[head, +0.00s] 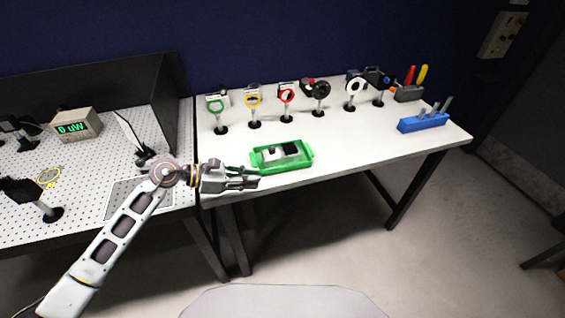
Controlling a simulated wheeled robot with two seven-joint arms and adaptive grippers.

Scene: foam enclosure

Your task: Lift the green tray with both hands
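The green tray (292,167) lies flat near the front edge of the white table, left of its middle. It has low walls and holds a small white and dark object (281,152). My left gripper (257,177) is at the tray's left end, close to the near left corner. Its two fingers are spread apart with nothing visible between them. I cannot tell whether a finger touches the tray. My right gripper is out of view.
The white table (360,142) is clear right of the tray. Ring-shaped optic mounts (287,97) stand in a row behind it. A blue holder (422,122) with tools is at the right. A perforated board (90,160) with a power meter (77,126) is at the left.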

